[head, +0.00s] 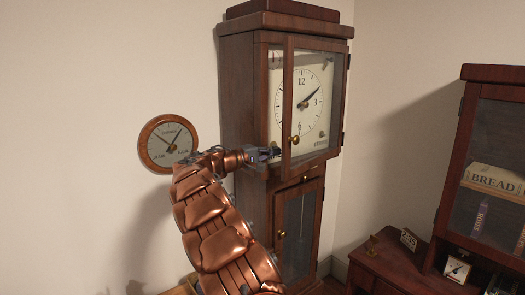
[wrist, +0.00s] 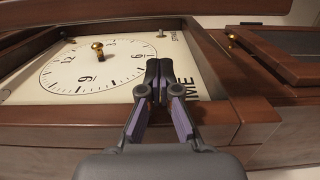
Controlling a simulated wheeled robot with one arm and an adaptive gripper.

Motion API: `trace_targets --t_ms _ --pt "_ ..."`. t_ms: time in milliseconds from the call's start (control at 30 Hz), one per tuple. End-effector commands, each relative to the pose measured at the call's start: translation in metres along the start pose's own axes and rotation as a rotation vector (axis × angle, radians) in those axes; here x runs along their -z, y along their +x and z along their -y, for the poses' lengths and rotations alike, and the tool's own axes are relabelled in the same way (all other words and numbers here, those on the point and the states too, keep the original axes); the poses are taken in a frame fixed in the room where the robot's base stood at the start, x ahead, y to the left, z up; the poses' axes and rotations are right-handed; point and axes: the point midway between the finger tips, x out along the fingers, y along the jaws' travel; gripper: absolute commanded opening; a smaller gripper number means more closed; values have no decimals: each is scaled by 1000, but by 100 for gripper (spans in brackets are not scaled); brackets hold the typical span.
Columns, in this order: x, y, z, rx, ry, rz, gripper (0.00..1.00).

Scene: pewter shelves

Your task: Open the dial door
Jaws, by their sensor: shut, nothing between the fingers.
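The dial door (head: 288,90) is a wooden frame with glass on the upper part of the tall clock. It is hinged on the right and stands partly open, its left edge swung out from the case. A brass knob (head: 294,140) is on that edge. The white dial (head: 276,75) shows to the left of the door edge, and it fills much of the wrist view (wrist: 50,75). My gripper (head: 275,153) is shut and empty, at the lower left of the opening by the door's free edge. Its fingertips (wrist: 158,68) show over the dial's lower part. Contact with the door is unclear.
The clock's lower door (head: 302,225) has a brass knob and looks closed. A round wall gauge (head: 168,143) hangs to the left. A cabinet (head: 455,160) with a bread box (head: 493,180) stands at the right. Bare wall lies between clock and cabinet.

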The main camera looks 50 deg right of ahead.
Motion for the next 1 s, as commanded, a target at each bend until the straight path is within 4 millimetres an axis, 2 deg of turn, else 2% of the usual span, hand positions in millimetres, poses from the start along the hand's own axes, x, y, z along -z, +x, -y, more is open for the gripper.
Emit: trace_targets --t_ms 500,1000 --pt "-32 6 0 -1 -2 -1 0" --pt "-35 6 0 -1 0 -3 0"
